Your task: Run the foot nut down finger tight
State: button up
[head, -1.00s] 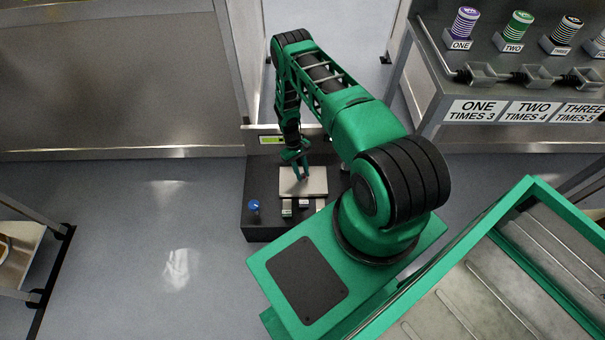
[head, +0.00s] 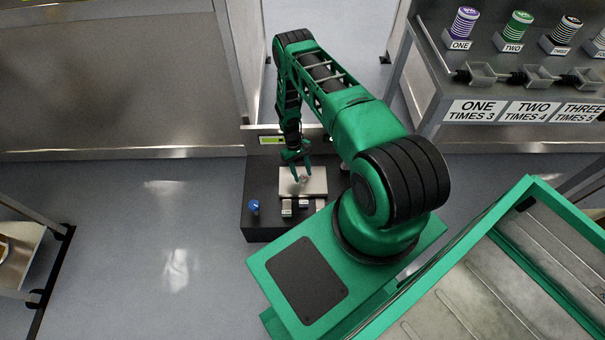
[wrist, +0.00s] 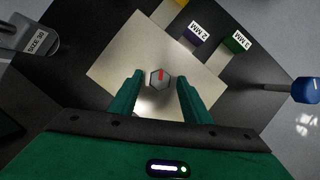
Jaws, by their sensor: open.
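The foot nut (wrist: 158,78) is a grey hexagon with a red mark on its top. It sits over the pale square plate (wrist: 112,82), also seen in the head view (head: 317,186). My gripper (wrist: 160,84) is open, with one green finger on each side of the nut and visible gaps between. In the head view, my gripper (head: 302,179) is low over the plate, with the nut small between the fingertips. The thread under the nut is hidden, so I cannot tell how far down it sits.
Labelled blocks, including one reading 2MM (wrist: 198,33) and a green one (wrist: 237,42), line one plate edge. A blue knob (wrist: 306,90) on a rod stands to the right. A grey labelled part (wrist: 33,38) is at upper left. A dark bench (head: 262,180) carries the plate.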

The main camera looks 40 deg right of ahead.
jog(key=v, duration=1)
jog(key=shift+r, duration=0.35)
jog(key=shift+w, duration=0.2)
jog(key=d+r+m+t, duration=0.1)
jog(key=d+r, duration=0.1)
jog(key=r, duration=1.4)
jog(key=d+r+m, duration=0.1)
jog(key=d+r, duration=0.1)
jog(key=r, duration=1.3)
jog(key=s+r+m+t+h, duration=0.1)
jog(key=s+r, duration=0.3)
jog(key=r, duration=0.4)
jog(key=s+r, duration=0.5)
jog(key=r, duration=0.4)
jog(key=s+a+r+m+t, duration=0.1)
jog(key=s+a+r, duration=0.1)
jog(key=s, duration=0.6)
jog(key=s+a+r+m, duration=0.1)
jog(key=s+a+r, duration=0.1)
jog(key=s+r, duration=0.3)
jog(key=s+a+r+t+y, duration=0.1)
jog(key=s+a+r, duration=0.2)
jog(key=s, duration=0.8)
jog(key=shift+s+r+m+t, duration=0.15)
jog(key=shift+r+m+t, duration=0.15)
jog(key=shift+m, duration=0.1)
